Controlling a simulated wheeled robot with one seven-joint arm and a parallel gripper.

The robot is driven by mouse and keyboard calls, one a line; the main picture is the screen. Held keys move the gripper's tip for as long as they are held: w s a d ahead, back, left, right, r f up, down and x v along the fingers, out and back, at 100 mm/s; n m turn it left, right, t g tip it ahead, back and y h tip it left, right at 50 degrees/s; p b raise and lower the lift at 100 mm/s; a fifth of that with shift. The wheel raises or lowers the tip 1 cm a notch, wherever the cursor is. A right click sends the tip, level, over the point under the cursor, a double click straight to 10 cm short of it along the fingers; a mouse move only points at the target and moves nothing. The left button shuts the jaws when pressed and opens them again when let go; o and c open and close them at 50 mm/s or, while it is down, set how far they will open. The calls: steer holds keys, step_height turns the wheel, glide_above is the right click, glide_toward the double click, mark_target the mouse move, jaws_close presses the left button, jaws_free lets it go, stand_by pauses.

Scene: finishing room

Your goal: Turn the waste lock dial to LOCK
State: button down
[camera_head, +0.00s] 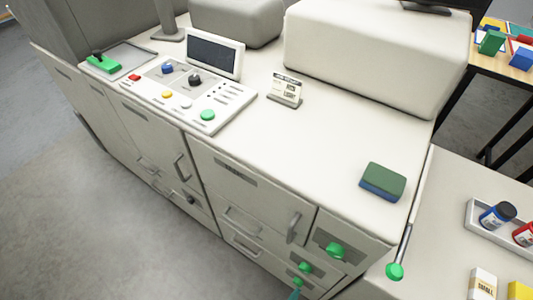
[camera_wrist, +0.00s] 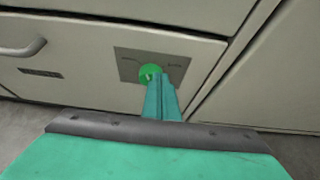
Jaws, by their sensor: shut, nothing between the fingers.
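A round green dial (camera_wrist: 150,72) sits on a grey plate (camera_wrist: 128,64) at the right of a low drawer front in the wrist view. Small labels flank it on the plate, too blurred to read. The head view shows a low green dial (camera_head: 299,281) just above my gripper (camera_head: 295,295), at the bottom edge. My gripper (camera_wrist: 157,80) is shut and empty, its teal fingertips overlapping the dial's lower right in the wrist view. I cannot tell whether they touch it. A pale mark shows on the dial; its setting cannot be read.
Two other green dials, a middle one (camera_head: 306,267) and an upper one (camera_head: 336,250), are close by on the cabinet front. A drawer handle (camera_wrist: 22,48) juts out at left. A green-knobbed lever (camera_head: 395,271) stands at the right. The grey floor (camera_head: 130,230) before the cabinet is clear.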

mark_target(298, 282)
steer(key=s+a, duration=0.1)
steer(key=s, duration=0.1)
steer(key=shift+s+a, duration=0.3)
steer(key=shift+a, duration=0.05)
steer(key=shift+w+d+f, duration=0.1)
steer(key=shift+w, duration=1.05)
steer(key=shift+w+d+f, duration=0.1)
steer(key=shift+w+d, duration=0.05)
steer(key=shift+w, duration=1)
steer(key=shift+w+d+f, duration=0.1)
steer(key=shift+w, duration=1.05)
